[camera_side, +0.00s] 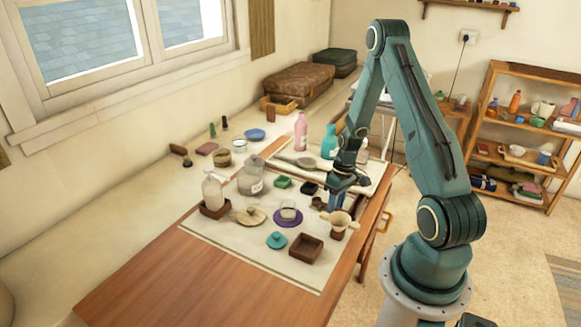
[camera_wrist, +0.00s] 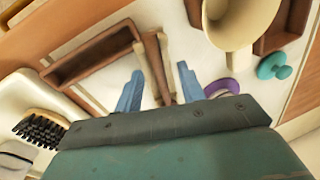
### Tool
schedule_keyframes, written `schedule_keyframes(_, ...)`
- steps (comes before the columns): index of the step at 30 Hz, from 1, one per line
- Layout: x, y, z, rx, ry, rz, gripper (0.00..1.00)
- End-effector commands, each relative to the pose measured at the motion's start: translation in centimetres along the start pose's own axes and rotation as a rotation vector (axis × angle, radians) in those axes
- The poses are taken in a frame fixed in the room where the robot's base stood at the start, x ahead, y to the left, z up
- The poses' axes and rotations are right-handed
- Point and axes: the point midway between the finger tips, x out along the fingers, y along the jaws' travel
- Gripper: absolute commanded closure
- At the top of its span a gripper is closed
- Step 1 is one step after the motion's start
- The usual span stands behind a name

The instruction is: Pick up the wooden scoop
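My gripper (camera_side: 337,199) points down over the right part of the pale mat. In the wrist view its two blue fingers (camera_wrist: 158,75) are apart, with nothing visibly clamped. Slim brown and tan wooden pieces (camera_wrist: 155,65) show beyond the gap between the fingertips; I cannot tell whether they are a scoop's handle. A cream, funnel-shaped bowl (camera_side: 340,219) stands just in front of the gripper, and it also shows large at the top of the wrist view (camera_wrist: 240,18). It may be the wooden scoop, but I cannot tell for sure.
A brown square tray (camera_side: 306,248), a teal lidded piece (camera_side: 277,240) and a purple saucer (camera_side: 288,217) lie nearby. A glass jar (camera_side: 251,178) and a pump bottle (camera_side: 213,190) stand left. A black-bristled brush (camera_wrist: 40,128) shows in the wrist view. The table's front is clear.

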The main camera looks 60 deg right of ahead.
Motion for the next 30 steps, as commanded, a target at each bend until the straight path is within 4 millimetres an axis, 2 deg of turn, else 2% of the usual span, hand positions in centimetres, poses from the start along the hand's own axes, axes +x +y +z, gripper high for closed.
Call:
schedule_keyframes(16, 0.26, 0.0, -0.01, 0.0, 0.0, 0.0, 0.61)
schedule_keyframes(17, 0.26, 0.0, -0.01, 0.0, 0.0, 0.0, 0.63)
schedule_keyframes(21, 0.25, 0.0, -0.01, 0.0, 0.0, 0.0, 0.9)
schedule_keyframes(23, 0.25, 0.0, -0.01, 0.0, 0.0, 0.0, 1.0)
schedule_keyframes(30, 0.24, 0.0, -0.01, 0.0, 0.0, 0.0, 1.0)
